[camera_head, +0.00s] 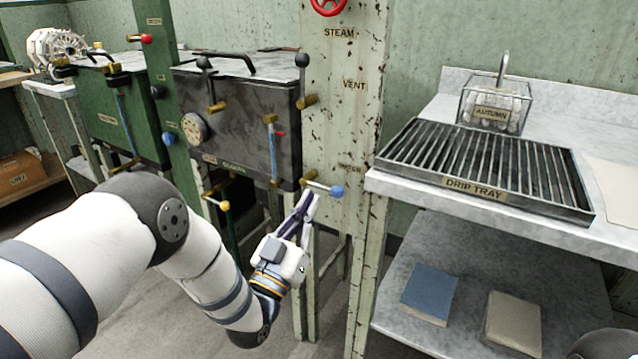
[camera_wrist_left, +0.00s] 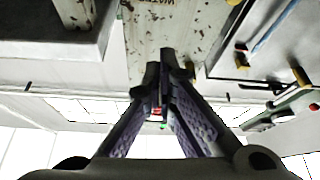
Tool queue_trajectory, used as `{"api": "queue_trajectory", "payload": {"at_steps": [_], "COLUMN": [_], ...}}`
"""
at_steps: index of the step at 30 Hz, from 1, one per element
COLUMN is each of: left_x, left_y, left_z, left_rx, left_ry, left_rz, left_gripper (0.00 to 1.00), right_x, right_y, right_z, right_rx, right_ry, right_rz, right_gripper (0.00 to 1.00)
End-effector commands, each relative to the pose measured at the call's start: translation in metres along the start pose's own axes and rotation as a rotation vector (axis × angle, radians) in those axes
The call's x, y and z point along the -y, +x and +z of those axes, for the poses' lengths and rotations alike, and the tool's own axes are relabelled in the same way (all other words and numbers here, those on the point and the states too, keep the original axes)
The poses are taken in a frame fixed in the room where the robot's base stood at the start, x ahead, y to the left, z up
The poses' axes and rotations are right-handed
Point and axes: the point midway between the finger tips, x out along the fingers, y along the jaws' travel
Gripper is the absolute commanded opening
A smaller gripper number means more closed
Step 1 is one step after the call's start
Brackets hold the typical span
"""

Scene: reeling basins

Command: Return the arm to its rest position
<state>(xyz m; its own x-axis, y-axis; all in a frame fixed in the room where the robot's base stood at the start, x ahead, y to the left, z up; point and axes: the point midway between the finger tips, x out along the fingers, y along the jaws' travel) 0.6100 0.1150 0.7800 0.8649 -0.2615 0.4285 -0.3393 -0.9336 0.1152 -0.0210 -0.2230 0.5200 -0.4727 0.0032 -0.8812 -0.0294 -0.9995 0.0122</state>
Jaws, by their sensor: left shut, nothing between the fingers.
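My left arm comes in from the left in the head view and reaches toward the steam basin. My left gripper (camera_head: 309,201) is shut and empty, its fingers pointing up. Its tips are just below the blue-knobbed lever (camera_head: 336,190) by the "WATER" label; I cannot tell whether they touch it. In the left wrist view the two fingers of this gripper (camera_wrist_left: 164,65) come together at their tips with nothing between them. My right gripper is not in view.
The dark basin (camera_head: 245,130) has a gauge, levers and a lid handle. The pale post (camera_head: 345,100) stands close to the gripper. At right, a stone table carries the drip tray (camera_head: 480,170) and the wire basket labelled AUTUMN (camera_head: 493,108). Open floor lies below the gripper.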

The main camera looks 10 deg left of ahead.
Motion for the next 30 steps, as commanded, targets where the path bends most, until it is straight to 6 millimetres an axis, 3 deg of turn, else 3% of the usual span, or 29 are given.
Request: {"api": "queue_trajectory", "payload": {"at_steps": [4,14,17,20,22,24,26,27,30], "left_x": [0.000,0.000,0.001,0.003,0.002,-0.001,-0.006,-0.010,-0.024], "left_y": [-0.012,-0.015,-0.031,-0.088,-0.150,-0.218,-0.278,-0.317,-0.408], "left_z": [0.000,0.000,0.017,0.057,0.080,0.090,0.087,0.080,0.045], "left_rx": [0.000,0.003,0.116,0.428,0.695,0.945,1.147,1.275,1.578], "left_ry": [0.000,0.000,-0.006,-0.022,-0.038,-0.054,-0.069,-0.079,-0.107], "left_rz": [0.000,-0.001,-0.022,-0.083,-0.134,-0.184,-0.225,-0.252,-0.319], "left_gripper": [0.00,0.00,0.00,0.00,0.00,0.00,0.00,0.00,0.00], "right_x": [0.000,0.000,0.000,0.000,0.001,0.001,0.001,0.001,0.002], "right_y": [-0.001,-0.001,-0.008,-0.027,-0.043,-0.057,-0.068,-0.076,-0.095], "right_z": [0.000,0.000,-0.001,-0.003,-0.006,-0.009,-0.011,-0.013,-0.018], "right_rx": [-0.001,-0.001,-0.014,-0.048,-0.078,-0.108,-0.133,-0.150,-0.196], "right_ry": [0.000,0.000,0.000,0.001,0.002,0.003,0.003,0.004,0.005], "right_rz": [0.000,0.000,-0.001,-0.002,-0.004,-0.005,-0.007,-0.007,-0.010], "right_gripper": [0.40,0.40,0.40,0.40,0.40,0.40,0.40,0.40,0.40]}}
